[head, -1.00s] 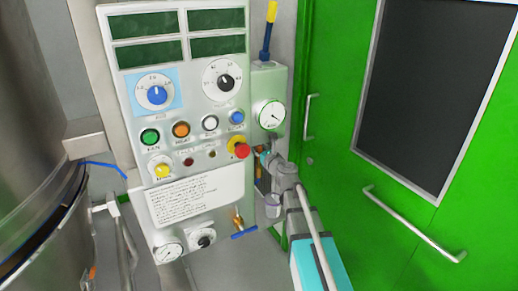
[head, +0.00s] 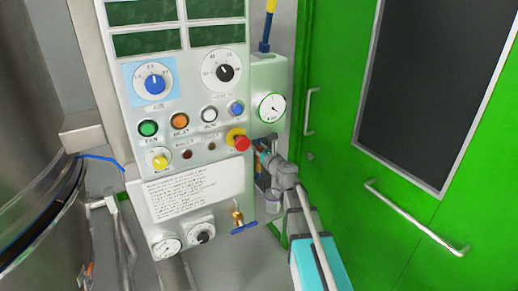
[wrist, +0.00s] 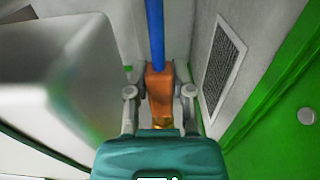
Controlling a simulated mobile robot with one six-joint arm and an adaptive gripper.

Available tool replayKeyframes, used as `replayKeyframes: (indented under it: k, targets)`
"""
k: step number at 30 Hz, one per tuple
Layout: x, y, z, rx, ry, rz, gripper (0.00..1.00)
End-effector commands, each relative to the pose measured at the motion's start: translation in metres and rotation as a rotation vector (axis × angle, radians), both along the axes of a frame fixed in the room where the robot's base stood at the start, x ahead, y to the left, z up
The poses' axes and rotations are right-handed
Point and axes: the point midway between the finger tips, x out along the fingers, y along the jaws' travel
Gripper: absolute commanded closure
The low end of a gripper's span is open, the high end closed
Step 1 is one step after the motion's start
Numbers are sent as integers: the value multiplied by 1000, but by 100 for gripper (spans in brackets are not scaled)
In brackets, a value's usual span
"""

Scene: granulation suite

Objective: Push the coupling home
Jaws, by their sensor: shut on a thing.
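The coupling (wrist: 158,85) is an orange body with a blue hose running up from it in the wrist view. A small brass part (wrist: 162,124) shows at its lower end. My gripper (wrist: 160,92) has its two grey fingers on either side of the orange body, shut on it. In the head view my gripper (head: 266,160) is beside the right edge of the control panel, below the small gauge box. The coupling is mostly hidden there by my gripper and wrist. The port it fits is not clear in either view, so I cannot tell how it is seated.
The control panel (head: 190,190) with knobs, buttons and a red stop button (head: 242,143) stands just left of my gripper. The gauge box (head: 271,75) is above. A green door (head: 400,240) with bar handles is on the right. A steel vessel (head: 30,150) is at far left.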

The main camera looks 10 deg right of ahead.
Motion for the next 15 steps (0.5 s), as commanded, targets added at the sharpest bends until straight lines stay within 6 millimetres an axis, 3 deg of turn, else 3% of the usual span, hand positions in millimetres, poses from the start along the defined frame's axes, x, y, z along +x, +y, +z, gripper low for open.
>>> replayKeyframes:
  k: [5,15]
  targets:
    - [0,0,-18,0,0,0,100]
    - [-1,0,-20,-2,0,0,100]
